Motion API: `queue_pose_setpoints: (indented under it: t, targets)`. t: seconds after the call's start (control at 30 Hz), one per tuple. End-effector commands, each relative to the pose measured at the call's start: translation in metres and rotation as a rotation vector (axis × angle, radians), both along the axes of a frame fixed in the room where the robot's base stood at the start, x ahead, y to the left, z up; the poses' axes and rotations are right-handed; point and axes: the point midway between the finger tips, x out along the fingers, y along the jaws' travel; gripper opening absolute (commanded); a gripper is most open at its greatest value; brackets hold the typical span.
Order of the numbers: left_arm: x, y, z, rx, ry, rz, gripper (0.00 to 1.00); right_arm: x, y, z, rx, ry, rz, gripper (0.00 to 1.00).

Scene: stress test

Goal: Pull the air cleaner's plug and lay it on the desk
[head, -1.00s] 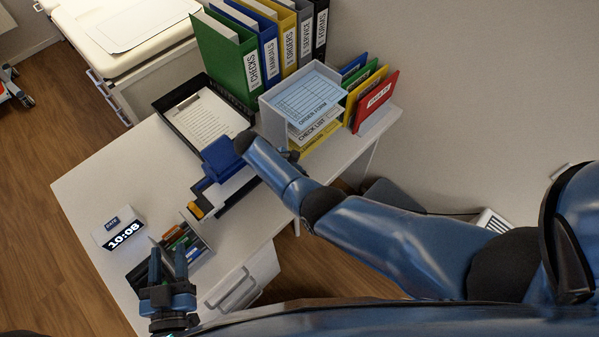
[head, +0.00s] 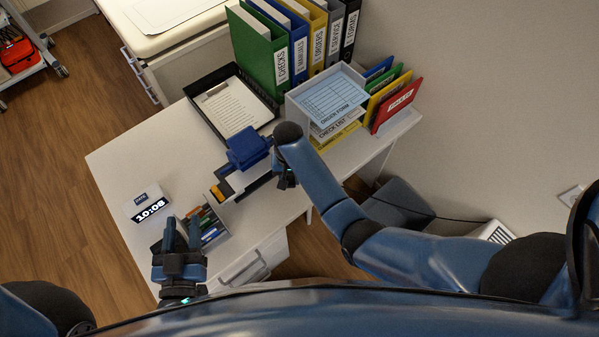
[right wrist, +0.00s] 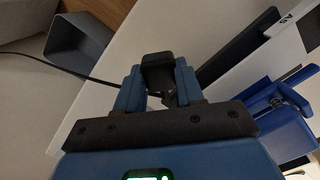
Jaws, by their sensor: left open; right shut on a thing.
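My right gripper (head: 285,181) is above the desk's right edge, beside a blue hole punch (head: 248,147). In the right wrist view the right gripper (right wrist: 158,84) is shut on the black plug (right wrist: 158,68), with the white desk (right wrist: 115,85) behind it. A dark cable (right wrist: 60,66) runs left from there past the desk edge. Whether the plug touches the desk I cannot tell. In the head view the plug is not clear. The white grille of what looks like the air cleaner (head: 496,232) shows partly behind my right arm. My left gripper (head: 181,235) is open by the pen organizer.
A wall outlet (head: 572,194) is at the far right. A dark grey bin (head: 398,203) stands beside the desk (head: 130,165).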

Motion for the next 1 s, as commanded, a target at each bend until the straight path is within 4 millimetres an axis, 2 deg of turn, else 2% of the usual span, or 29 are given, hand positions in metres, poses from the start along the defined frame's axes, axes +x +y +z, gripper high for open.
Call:
queue_pose_setpoints:
  t: [0.17, 0.37, 0.67, 1.0]
  targets:
    - [0.0, 0.0, 0.008, 0.0, 0.0, 0.0, 0.43, -0.005, 0.012, 0.013, -0.005, -0.045, -0.089, 0.0]
    - [0.0, 0.0, 0.006, 0.0, 0.0, 0.0, 0.43, -0.006, 0.015, 0.012, -0.01, -0.059, -0.123, 0.0]
    - [0.0, 0.0, -0.013, 0.0, 0.0, 0.0, 0.43, -0.006, 0.015, -0.007, -0.01, -0.059, -0.124, 0.0]
    - [0.0, 0.0, -0.05, 0.0, 0.0, 0.0, 0.43, -0.006, 0.015, -0.042, -0.009, -0.058, -0.123, 0.0]
